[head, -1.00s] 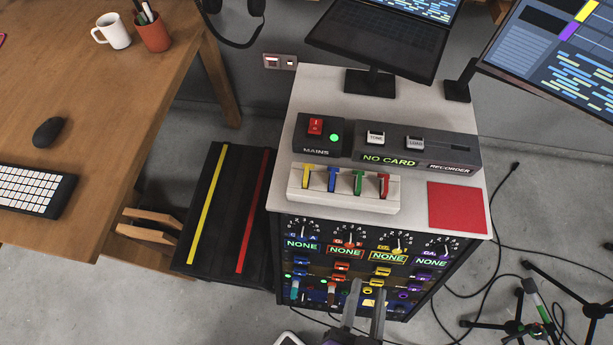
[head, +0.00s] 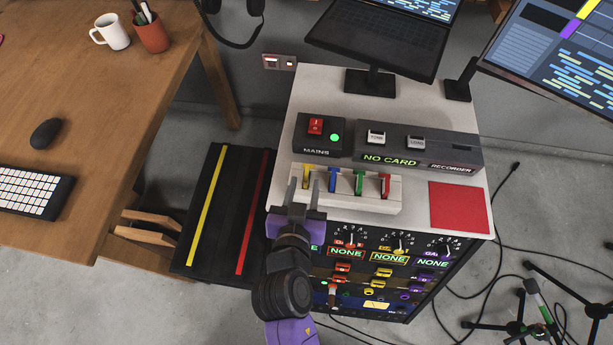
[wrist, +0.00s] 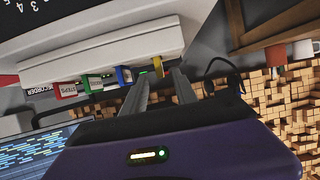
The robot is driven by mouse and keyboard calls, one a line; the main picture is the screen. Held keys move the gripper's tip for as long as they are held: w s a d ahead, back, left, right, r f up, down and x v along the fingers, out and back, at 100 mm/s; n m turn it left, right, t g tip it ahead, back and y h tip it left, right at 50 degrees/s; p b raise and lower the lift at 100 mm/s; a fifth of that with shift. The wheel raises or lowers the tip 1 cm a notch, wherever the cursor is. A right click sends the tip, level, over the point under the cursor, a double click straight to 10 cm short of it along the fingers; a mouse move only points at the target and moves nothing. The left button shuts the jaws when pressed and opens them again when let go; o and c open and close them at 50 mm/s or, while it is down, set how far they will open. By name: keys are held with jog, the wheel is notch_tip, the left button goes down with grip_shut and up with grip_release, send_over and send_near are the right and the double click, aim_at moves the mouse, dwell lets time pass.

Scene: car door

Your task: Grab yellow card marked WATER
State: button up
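The yellow card (head: 307,178) stands upright at the left end of a white rack (head: 350,200), beside a blue, a green and a red card. In the wrist view the yellow card (wrist: 158,66) shows between and beyond my fingertips. My gripper (head: 304,182) is open at the rack's left front, its two fingers on either side of the yellow card in the picture. I cannot tell whether either finger touches it. My gripper also shows open in the wrist view (wrist: 159,76). No lettering is readable on the yellow card.
The blue card (head: 332,179) is close on the right, then the green (head: 358,183) and red (head: 384,186) cards. Behind the rack are the mains box (head: 318,135) and recorder (head: 418,150). A red square (head: 458,206) lies to the right on the white top.

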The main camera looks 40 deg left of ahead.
aim_at(305, 181)
jog(key=x, duration=0.5)
jog(key=shift+c, duration=0.2)
grip_shut()
